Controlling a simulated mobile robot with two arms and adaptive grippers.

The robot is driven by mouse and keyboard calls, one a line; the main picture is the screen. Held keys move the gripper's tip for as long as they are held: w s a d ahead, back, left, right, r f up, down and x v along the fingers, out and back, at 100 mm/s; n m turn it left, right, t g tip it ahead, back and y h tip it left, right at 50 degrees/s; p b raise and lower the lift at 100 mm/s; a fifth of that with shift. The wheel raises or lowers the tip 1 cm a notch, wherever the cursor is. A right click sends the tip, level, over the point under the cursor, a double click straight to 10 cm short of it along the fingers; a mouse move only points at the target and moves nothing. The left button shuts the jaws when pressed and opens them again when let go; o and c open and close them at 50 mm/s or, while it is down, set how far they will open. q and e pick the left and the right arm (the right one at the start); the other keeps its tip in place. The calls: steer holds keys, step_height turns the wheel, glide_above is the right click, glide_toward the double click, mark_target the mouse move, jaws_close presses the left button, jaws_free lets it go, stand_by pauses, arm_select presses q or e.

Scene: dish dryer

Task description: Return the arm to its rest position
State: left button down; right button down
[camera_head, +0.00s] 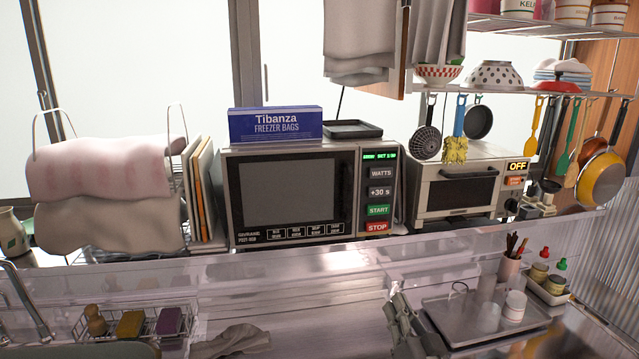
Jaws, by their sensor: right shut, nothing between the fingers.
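My right gripper (402,312) shows at the bottom edge, right of centre, in the head view. It is shut and empty, and its fingers point up and a little to the left. It appears just left of the metal tray (455,325) on the counter; I cannot tell whether they touch. Most of my right arm is outside the picture. My left gripper is not in view.
A microwave (290,190) and a toaster oven (455,190) stand on the back ledge. The metal tray bears a white cup (514,306). A grey cloth (232,341) and a wire basket (150,316) with sponges lie at left. The counter (320,335) between cloth and gripper is clear.

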steer(key=s+d+f+n+g+h, duration=0.2)
steer(key=s+f+g, duration=0.6)
steer(key=s+f, duration=0.6)
steer(key=s+d+f+n+g+h, duration=0.15)
steer(key=s+f+g, duration=0.25)
steer(key=s, duration=0.6)
steer(key=s+d+f+n+g, duration=0.2)
steer(key=s+f+g, duration=0.2)
steer(key=s, duration=0.7)
step_height(320, 180, down, 26)
steer(key=s+g, duration=0.2)
steer(key=s+d+f, duration=0.2)
steer(key=s+f, duration=1.4)
steer(key=shift+s+d+f+g, duration=0.25)
steer(key=shift+s+d+g, duration=0.05)
steer(key=shift+g, duration=0.1)
